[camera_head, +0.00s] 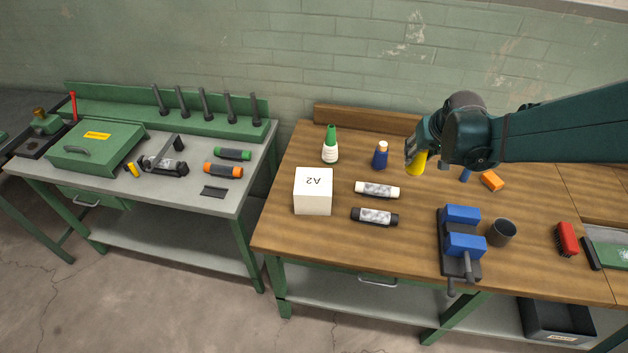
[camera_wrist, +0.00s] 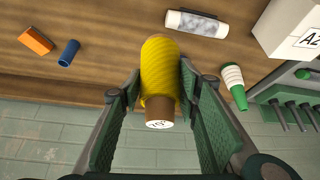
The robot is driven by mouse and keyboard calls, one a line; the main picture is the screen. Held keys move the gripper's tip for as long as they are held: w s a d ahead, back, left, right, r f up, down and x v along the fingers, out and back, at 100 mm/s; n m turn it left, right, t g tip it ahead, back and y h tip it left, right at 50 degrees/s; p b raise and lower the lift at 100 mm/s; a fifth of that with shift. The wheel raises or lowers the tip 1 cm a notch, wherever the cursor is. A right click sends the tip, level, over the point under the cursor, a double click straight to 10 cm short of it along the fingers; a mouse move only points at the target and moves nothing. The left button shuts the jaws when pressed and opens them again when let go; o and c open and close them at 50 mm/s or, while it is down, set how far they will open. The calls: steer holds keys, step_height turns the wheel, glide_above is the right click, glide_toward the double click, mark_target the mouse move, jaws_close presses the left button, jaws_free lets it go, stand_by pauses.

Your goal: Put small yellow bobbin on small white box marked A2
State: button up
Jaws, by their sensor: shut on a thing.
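A yellow bobbin (camera_head: 416,163) is held in my gripper (camera_head: 412,150) above the wooden table, toward its back. In the wrist view the yellow bobbin (camera_wrist: 160,75) lies between the two fingers of my gripper (camera_wrist: 160,95), with its brown core end and white label facing the camera. A white box (camera_head: 313,192) marked A2 stands on the table to the left of my gripper, and its top looks clear. The box also shows in the upper right of the wrist view (camera_wrist: 288,28).
Near the box stand a green-and-white bottle (camera_head: 330,148) and a blue bobbin (camera_head: 380,156). White (camera_head: 377,190) and black (camera_head: 375,216) rolls lie to its right. A blue vise (camera_head: 462,243) and a dark cup (camera_head: 502,232) stand at the front. A second, green-framed bench is at left.

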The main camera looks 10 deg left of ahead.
steer(key=s+a+r+n+y, duration=0.1)
steer(key=a+n, duration=0.1)
steer(key=a, duration=0.7)
steer(key=s+a+r+n+y, duration=0.1)
steer(key=a+r+n, duration=0.1)
steer(key=a, duration=0.7)
steer(key=r+n+g+y+p, duration=0.1)
steer(key=r+n+p, duration=0.1)
steer(key=n, duration=0.1)
glide_above(313, 181)
steer(key=shift+d, duration=0.1)
steer(key=shift+f, duration=0.2)
steer(key=shift+f, duration=2.75)
steer(key=shift+f, duration=0.15)
steer(key=shift+f, duration=1.95)
steer(key=shift+f+b, duration=0.15)
steer(key=shift+b, duration=0.25)
